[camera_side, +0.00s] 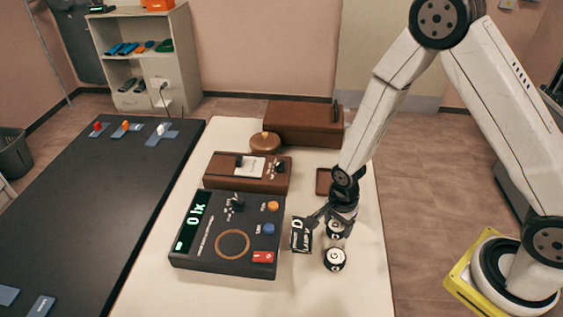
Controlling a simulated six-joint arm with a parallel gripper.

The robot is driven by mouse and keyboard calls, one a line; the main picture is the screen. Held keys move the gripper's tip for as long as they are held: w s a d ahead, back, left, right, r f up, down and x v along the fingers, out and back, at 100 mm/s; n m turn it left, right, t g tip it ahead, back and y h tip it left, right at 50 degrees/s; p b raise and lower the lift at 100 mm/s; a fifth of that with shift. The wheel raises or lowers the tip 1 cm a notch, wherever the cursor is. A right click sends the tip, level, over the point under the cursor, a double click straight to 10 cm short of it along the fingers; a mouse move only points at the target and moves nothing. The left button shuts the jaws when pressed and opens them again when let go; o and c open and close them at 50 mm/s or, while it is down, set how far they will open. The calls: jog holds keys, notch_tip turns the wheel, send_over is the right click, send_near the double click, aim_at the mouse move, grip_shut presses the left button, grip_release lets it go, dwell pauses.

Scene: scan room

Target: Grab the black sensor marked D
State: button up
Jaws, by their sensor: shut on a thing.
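The black sensor marked D (301,237) is a small dark block with a white letter D and smaller white print, just right of the black meter box. My gripper (312,221) reaches it from the upper right and is shut on it. The fingers partly cover its right side. I cannot tell whether the sensor touches the table.
Two round black pieces with white letters stand close by, one under my wrist (336,229) and one in front (335,260). The black meter box (187,262) reads 0 lx. Brown boxes (222,182) stand behind it. The pale table (350,290) is clear at front right.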

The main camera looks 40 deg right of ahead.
aim_at(337, 224)
jog(key=shift+r, duration=4.35)
jog(key=shift+a, duration=0.1)
